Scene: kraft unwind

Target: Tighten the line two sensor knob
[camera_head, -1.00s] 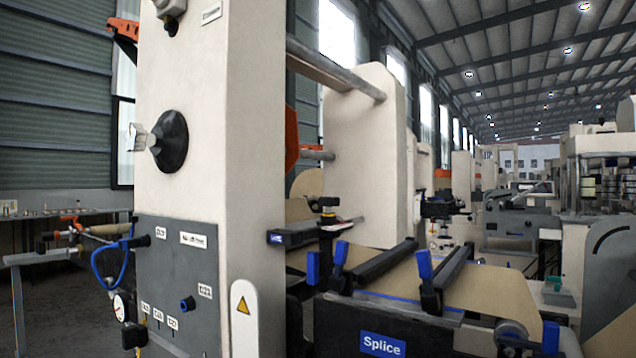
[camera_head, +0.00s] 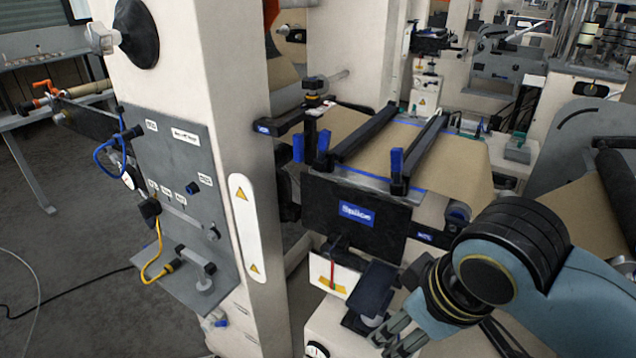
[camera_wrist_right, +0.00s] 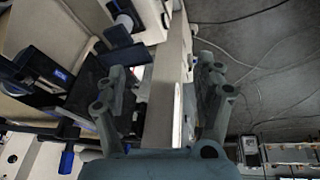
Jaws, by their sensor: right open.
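My right gripper (camera_head: 392,338) is low in the head view, below the splice table and well apart from this knob. Its fingers are spread and hold nothing; they also show in the right wrist view (camera_wrist_right: 160,95), with part of the machine beyond them. My left gripper is in neither view.
The white column (camera_head: 235,120) with a grey panel (camera_head: 175,200) stands at left. The splice table with its blue Splice label (camera_head: 357,214) and dark clamp bars (camera_head: 365,135) is at centre. A yellow cable (camera_head: 158,255) hangs off the panel.

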